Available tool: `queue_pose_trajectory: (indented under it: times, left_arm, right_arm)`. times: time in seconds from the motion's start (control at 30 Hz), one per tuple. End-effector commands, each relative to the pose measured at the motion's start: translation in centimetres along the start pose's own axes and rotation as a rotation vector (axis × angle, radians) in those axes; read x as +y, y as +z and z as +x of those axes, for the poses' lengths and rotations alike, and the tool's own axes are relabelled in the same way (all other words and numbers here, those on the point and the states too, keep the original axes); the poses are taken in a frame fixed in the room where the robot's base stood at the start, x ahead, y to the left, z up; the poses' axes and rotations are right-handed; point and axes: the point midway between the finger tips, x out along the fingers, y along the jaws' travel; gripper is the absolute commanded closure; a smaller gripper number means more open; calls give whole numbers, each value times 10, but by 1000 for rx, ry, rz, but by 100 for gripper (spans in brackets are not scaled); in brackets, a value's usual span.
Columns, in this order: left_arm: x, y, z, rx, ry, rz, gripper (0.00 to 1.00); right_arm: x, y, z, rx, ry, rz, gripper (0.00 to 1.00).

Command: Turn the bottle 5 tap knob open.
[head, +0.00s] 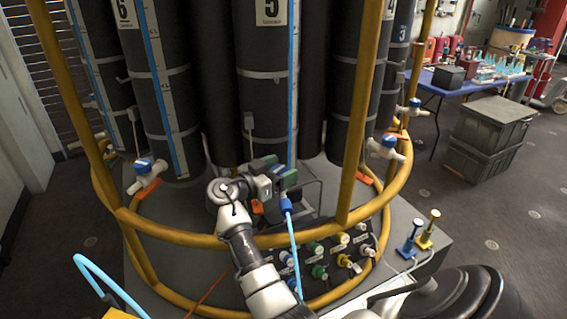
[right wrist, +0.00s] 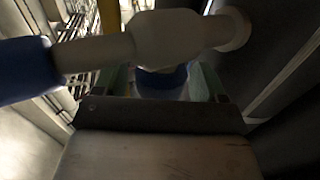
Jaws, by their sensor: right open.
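Bottle 5 (head: 268,85) is a tall black cylinder with a "5" label, in the middle of the head view. My right gripper (head: 278,172) is at its foot, in front of the tap, which it largely hides in the head view. In the right wrist view, the white tap body (right wrist: 165,40) crosses the top of the picture. The blue tap knob (right wrist: 162,82) shows under it, between the open green fingers of my right gripper (right wrist: 160,95). I cannot tell whether the fingers touch the knob. My left gripper is not in view.
A yellow rail (head: 240,241) rings the bottles, and my right arm reaches over it. A light-blue hose (head: 296,255) hangs from a blue fitting (head: 286,204) beside the gripper. A valve panel (head: 325,262) stands below. Neighbouring taps (head: 146,169) (head: 386,147) have blue knobs.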

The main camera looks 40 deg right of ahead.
Motion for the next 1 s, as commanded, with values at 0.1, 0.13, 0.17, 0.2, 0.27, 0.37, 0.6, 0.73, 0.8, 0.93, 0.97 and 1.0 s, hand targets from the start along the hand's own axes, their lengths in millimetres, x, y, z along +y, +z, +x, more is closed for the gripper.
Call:
queue_pose_trajectory:
  times: [0.1,0.13,0.17,0.2,0.27,0.37,0.6,0.73,0.8,0.93,0.97,1.0]
  left_arm:
    - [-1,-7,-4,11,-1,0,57]
    - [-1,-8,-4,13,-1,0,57]
    - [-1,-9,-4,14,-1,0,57]
    - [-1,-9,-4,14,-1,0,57]
    - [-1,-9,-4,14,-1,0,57]
    - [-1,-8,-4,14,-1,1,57]
    - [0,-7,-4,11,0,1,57]
    - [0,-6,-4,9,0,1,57]
    - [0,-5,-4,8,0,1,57]
    - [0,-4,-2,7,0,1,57]
    - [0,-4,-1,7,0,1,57]
    - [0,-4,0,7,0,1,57]
  right_arm:
    - [0,-1,8,1,0,-1,29]
    - [0,0,10,1,0,-1,29]
    - [0,0,10,1,0,-1,29]
    - [0,0,11,0,0,-1,29]
    - [0,0,12,0,-1,-1,29]
    - [0,1,11,0,0,-1,29]
    - [0,0,11,0,0,-1,56]
    - [0,0,11,0,0,-1,76]
    - [0,0,11,0,-1,-1,78]
    - [0,1,11,0,-12,0,78]
    - [0,2,11,0,-18,1,78]
    - [0,2,11,-1,-28,1,78]
